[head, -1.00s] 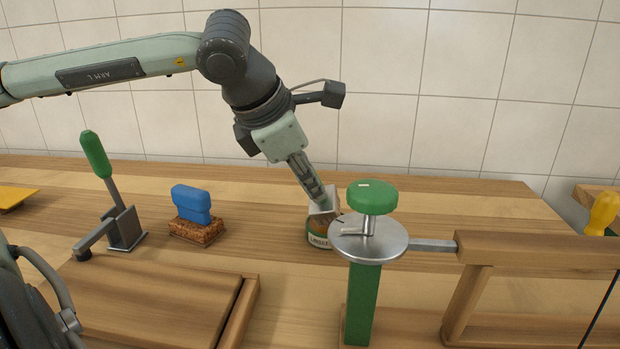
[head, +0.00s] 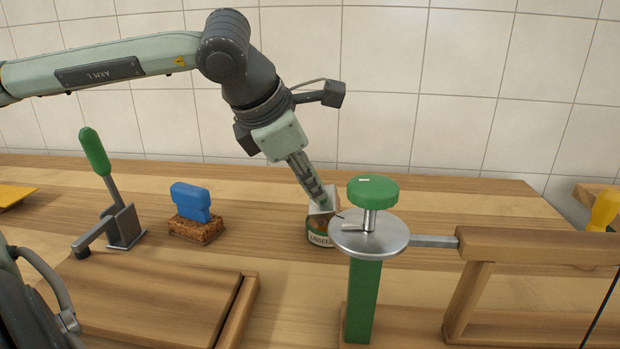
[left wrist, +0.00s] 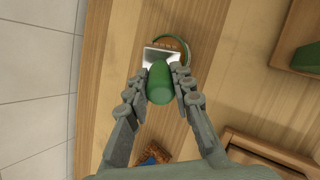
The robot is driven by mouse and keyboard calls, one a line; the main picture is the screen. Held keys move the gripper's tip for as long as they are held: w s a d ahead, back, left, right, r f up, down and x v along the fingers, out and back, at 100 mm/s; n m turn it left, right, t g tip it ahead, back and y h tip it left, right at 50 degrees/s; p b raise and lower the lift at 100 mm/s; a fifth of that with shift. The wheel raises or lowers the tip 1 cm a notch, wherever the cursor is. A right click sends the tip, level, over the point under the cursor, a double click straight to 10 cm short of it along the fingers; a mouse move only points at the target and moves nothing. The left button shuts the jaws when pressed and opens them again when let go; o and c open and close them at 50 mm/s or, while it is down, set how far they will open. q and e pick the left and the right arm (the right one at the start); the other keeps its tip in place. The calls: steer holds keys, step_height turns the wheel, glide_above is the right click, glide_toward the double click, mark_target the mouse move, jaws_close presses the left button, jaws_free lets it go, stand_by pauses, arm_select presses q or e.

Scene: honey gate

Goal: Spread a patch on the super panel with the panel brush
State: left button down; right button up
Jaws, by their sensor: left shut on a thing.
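My left gripper (left wrist: 160,92) is shut on the green handle of a brush (left wrist: 160,80), which I take as the panel brush. Its silver ferrule also shows below the fingers in the head view (head: 321,206). The brush points down into or just over a small labelled can (head: 320,236) with a green band; its rim shows in the left wrist view (left wrist: 184,46). How deep the bristles sit I cannot tell. A flat wooden panel with a raised edge (head: 150,300) lies at the front left; I cannot tell whether it is the super panel. My right gripper is not in view.
A green-knobbed post with a metal disc (head: 372,234) stands close right of the can, joined to a wooden frame (head: 520,245). A blue-handled block brush (head: 192,212) and a green-handled lever clamp (head: 122,222) stand left. Bare tabletop lies between block brush and can.

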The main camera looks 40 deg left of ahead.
arm_select(q)
steer(key=shift+s+f+b, duration=0.1)
steer(key=shift+f+b, duration=0.1)
steer(key=shift+b, duration=0.1)
stand_by(1.2)
steer(key=shift+r+p, duration=2)
steer(key=shift+r, duration=1.65)
